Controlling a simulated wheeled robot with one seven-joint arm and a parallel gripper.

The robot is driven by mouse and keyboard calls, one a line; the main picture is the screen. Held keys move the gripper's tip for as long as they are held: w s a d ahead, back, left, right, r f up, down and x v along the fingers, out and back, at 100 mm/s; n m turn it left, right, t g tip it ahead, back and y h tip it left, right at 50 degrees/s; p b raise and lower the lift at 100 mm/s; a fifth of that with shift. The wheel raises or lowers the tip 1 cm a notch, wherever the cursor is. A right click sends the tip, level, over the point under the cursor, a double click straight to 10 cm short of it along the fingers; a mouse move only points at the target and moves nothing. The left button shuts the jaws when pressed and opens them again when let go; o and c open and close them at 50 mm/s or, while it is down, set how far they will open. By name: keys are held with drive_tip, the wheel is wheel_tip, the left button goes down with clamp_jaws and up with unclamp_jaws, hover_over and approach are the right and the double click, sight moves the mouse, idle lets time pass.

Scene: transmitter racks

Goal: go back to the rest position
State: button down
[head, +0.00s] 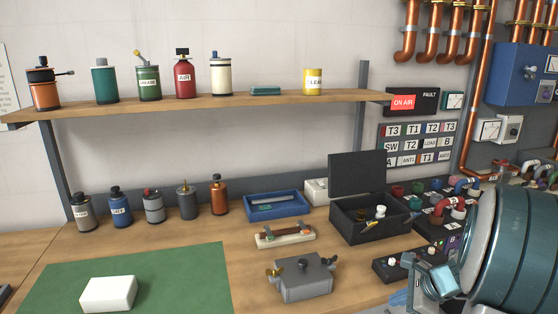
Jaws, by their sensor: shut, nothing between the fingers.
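A large teal, rounded part of my own arm (512,240) fills the lower right corner, close to the camera, with a small pale blue block on its left side. I do not make out the fingers of my gripper in this view. The arm part covers the right end of the workbench (215,228) and some of what stands there.
A green mat (180,275) bears a white block (108,294). A grey box (303,278), an open black case (370,215) and a blue tray (275,205) stand right of it. A shelf (220,104) with bottles runs above. Copper pipes (478,90) line the right wall.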

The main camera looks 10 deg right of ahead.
drive_tip(key=s+a+r+n+g+h, duration=0.1)
drive_tip(key=s+a+r+n+h, duration=0.1)
drive_tip(key=s+a+n, duration=0.5)
drive_tip(key=s+a+r+n+g+h, duration=0.1)
drive_tip(key=s+a+r+n+g, duration=0.1)
drive_tip(key=s+a+r+n, duration=0.2)
drive_tip(key=s+a+n, duration=0.3)
drive_tip(key=a+n, duration=0.5)
drive_tip(key=n, duration=0.4)
drive_tip(key=shift+s+a+r+h, duration=0.25)
drive_tip(key=shift+s+a+h, duration=0.05)
drive_tip(key=shift+h, duration=0.1)
